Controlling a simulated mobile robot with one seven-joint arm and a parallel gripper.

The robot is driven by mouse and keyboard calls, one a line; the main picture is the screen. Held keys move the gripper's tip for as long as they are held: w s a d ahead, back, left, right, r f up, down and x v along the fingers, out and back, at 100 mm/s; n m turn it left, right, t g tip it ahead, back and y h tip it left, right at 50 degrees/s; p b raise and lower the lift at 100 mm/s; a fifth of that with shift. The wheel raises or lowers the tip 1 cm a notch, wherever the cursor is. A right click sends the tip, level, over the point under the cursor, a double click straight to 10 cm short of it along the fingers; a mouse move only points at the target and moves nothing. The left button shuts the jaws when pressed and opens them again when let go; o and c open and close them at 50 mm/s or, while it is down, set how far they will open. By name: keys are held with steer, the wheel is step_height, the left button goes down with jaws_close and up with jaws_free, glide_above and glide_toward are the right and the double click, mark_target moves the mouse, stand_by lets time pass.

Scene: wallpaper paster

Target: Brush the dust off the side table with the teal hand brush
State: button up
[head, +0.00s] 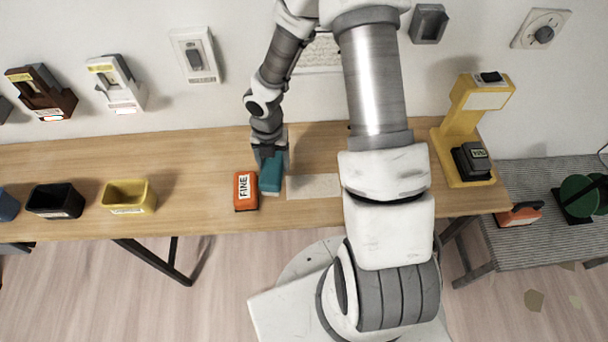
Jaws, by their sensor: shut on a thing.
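The teal hand brush (271,178) is on the wooden table, close beside an orange block marked FINE (245,190). My gripper (268,154) reaches down from above and is shut on the brush's top end. The fingers are small and partly hidden in this view. Whether the brush touches the tabletop or is slightly raised, I cannot tell. A lower table with a grey striped top (530,205) stands at the right and looks like the side table. Dust on it cannot be made out clearly.
The wooden table (200,200) holds a pale flat patch (314,186), a yellow bin (129,196), a black bin (55,200) and a yellow stand (460,125). An orange-and-grey tool (520,214) and green discs (580,196) are on the striped table. Dispensers line the wall.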

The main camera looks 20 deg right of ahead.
steer(key=shift+f+n+b, duration=0.5)
steer(key=shift+f+b, duration=0.35)
steer(key=shift+f, duration=0.6)
steer(key=shift+f+n+b, duration=0.5)
steer(key=shift+f+b, duration=0.35)
steer(key=shift+f, duration=0.6)
steer(key=shift+f, duration=1.4)
steer(key=shift+r, duration=0.2)
stand_by(0.7)
steer(key=shift+f, duration=0.1)
stand_by(0.4)
steer(key=shift+s+d, duration=0.3)
steer(key=shift+d, duration=0.65)
steer(key=shift+s+d, duration=0.3)
steer(key=shift+d, duration=0.65)
steer(key=shift+s+d, duration=0.3)
steer(key=shift+d, duration=0.65)
steer(key=shift+s+d, duration=0.25)
steer(key=shift+d, duration=0.55)
steer(key=shift+s+d, duration=0.25)
steer(key=shift+d, duration=0.55)
